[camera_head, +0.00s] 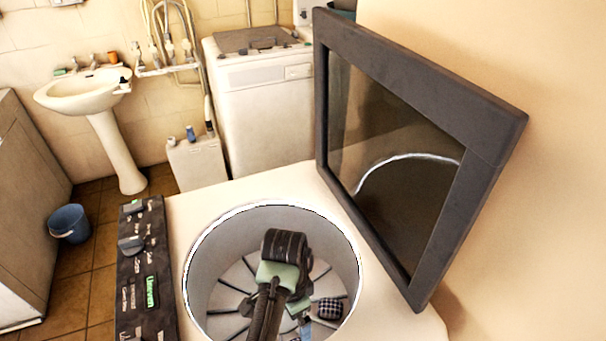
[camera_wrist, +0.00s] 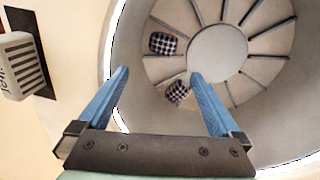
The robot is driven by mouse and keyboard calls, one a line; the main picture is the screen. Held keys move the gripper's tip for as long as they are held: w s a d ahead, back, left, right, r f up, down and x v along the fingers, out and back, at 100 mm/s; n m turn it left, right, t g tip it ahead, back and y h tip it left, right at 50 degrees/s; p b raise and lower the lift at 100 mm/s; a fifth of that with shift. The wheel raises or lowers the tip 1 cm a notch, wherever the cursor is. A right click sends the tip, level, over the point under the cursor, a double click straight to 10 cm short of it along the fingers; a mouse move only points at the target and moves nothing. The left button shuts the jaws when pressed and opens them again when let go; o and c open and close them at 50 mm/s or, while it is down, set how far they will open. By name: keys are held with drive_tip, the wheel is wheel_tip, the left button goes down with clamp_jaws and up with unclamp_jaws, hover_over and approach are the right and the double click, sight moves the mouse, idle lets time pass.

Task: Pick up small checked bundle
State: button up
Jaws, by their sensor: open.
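Two dark-and-white checked bundles lie on the ribbed floor of the drum in the wrist view. One bundle (camera_wrist: 163,43) is farther up the picture. The other bundle (camera_wrist: 177,92) looks slightly smaller and lies between the lines of my fingers, nearer the right fingertip. My gripper (camera_wrist: 159,73) is open and empty, with its two blue fingers apart and pointing into the drum. In the head view, one checked bundle (camera_head: 330,308) shows to the right of my gripper (camera_head: 303,316). The other bundle cannot be made out there; my arm covers part of the drum floor.
The round drum wall (camera_head: 210,262) surrounds my gripper. The machine's dark-framed lid (camera_head: 420,130) stands open at the right, and its control panel (camera_head: 146,270) lies left. A washbasin (camera_head: 85,92), a white appliance (camera_head: 262,110) and a blue bucket (camera_head: 70,223) stand beyond.

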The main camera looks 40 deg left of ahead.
drive_tip(key=f+b, duration=0.1)
drive_tip(key=f, duration=0.3)
drive_tip(key=f+b, duration=0.1)
drive_tip(key=f, duration=0.3)
drive_tip(key=f+b, duration=0.2)
drive_tip(key=f, duration=0.3)
drive_tip(key=shift+d, duration=0.3)
drive_tip(key=shift+w+d+f, duration=0.1)
drive_tip(key=shift+f, duration=1.35)
drive_tip(key=shift+w+d+f, duration=0.1)
drive_tip(key=shift+f, duration=1.35)
drive_tip(key=c, duration=1.3)
drive_tip(key=shift+c, duration=0.5)
drive_tip(key=shift+r, duration=0.15)
